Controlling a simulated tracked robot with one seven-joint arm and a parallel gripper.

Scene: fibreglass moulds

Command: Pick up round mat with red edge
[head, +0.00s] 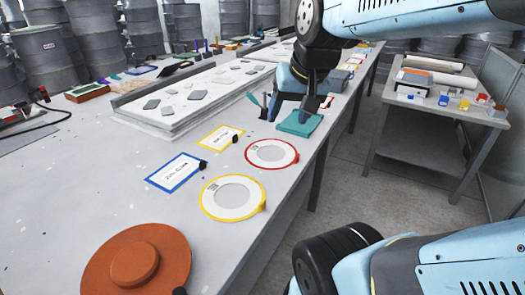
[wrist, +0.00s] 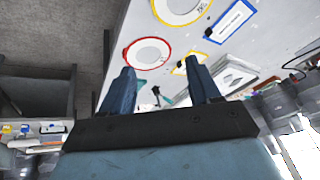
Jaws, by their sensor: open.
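The round mat with a red edge (head: 271,153) lies flat on the long grey table, near its right edge. It has a pale ring and a grey centre. It also shows in the wrist view (wrist: 150,53), ahead of and between the fingertips. My gripper (head: 292,112) is open and empty, with its two blue fingers apart (wrist: 161,64). In the head view it hangs over the table beyond the mat, close to a teal square pad (head: 300,124), and does not touch the mat.
A round mat with a yellow edge (head: 233,198) lies nearer, with a blue-edged card (head: 177,172) and a yellow-edged card (head: 221,137) to the left. A brown lidded disc (head: 137,262) is in front. A white tray of grey pieces (head: 190,95) lies behind. A side table (head: 450,100) stands right.

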